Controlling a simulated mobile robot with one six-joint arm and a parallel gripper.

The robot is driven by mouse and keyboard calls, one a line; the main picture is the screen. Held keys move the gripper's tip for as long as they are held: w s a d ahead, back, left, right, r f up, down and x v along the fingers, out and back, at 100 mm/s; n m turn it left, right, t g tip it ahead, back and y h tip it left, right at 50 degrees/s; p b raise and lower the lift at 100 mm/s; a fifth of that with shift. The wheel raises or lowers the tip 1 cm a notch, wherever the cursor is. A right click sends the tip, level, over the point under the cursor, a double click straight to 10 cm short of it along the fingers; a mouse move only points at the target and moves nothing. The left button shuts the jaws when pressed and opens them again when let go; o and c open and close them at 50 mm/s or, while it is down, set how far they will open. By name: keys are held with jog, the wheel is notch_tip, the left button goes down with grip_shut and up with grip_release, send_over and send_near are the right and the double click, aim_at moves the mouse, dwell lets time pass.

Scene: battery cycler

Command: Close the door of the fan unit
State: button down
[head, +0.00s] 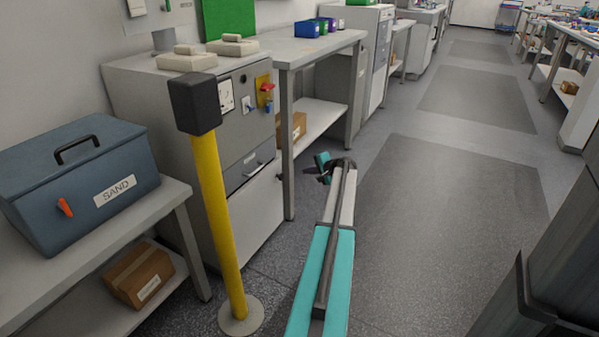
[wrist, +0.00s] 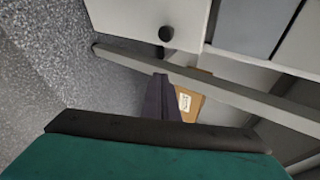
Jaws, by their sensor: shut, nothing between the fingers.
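A grey cabinet (head: 130,85) with a gauge and a red-and-yellow switch stands left of my gripper; its small label is unreadable, so I cannot tell if it is the fan unit. Its pale lower front panel (head: 257,215) looks about flush, though the yellow post hides part of the cabinet. The wrist view shows a pale panel (wrist: 130,18) with a round black knob (wrist: 166,34), apparently this lower front. My gripper (head: 325,165) is over the floor, right of the cabinet and in front of the bench. Its dark fingers (wrist: 162,97) are shut and empty, apart from the panel.
A yellow post (head: 218,210) with a black head stands before the cabinet. A bench (head: 330,45) adjoins it, its leg (wrist: 205,80) crossing the wrist view, with a cardboard box (wrist: 190,105) beyond. A blue sand box (head: 70,190) is at left. The aisle floor (head: 440,230) is clear.

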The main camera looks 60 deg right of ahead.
jog(key=s+r, duration=0.1)
jog(key=s, duration=0.1)
jog(key=shift+s+d+r, duration=0.1)
jog(key=shift+s+r, duration=0.25)
jog(key=shift+s, duration=0.05)
jog(key=shift+s, duration=0.1)
